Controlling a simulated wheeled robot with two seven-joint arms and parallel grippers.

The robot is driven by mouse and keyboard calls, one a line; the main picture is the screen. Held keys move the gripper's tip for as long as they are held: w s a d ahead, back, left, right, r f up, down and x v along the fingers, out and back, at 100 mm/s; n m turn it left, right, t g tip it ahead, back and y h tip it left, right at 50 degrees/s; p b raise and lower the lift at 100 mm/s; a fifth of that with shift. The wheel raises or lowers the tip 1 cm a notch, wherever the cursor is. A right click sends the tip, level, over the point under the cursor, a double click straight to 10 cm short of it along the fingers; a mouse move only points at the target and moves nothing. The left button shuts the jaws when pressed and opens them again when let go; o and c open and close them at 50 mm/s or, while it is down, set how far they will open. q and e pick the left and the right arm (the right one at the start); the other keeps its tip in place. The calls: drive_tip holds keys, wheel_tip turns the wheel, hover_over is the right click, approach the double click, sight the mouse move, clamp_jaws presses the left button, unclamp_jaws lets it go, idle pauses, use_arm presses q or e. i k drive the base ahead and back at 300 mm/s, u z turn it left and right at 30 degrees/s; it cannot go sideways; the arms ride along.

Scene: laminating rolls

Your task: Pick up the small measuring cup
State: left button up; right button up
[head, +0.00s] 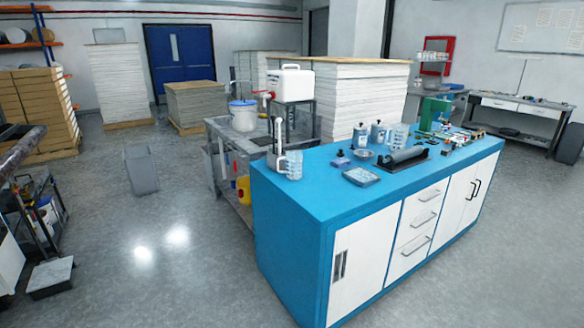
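A clear measuring cup (292,166) with a handle stands upright near the left end of the blue-topped counter (300,198). A second clear measuring cup (399,136) stands farther back on the same counter, beside grey cans. I cannot tell for sure which of the two is the small one. Neither of my grippers shows in the head view.
The floor (170,270) at left front is mostly clear.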

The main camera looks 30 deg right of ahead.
sight(294, 159)
drive_tip(key=k, duration=1.3)
drive_tip(key=z, duration=0.75)
drive_tip(key=i, duration=0.7)
drive_tip(key=z, duration=1.55)
drive_tip(key=i, duration=0.95)
drive_tip(key=z, duration=0.35)
drive_tip(key=i, duration=1.7)
drive_tip(key=u, duration=0.9)
drive_tip(key=i, duration=0.95)
drive_tip(key=u, duration=0.9)
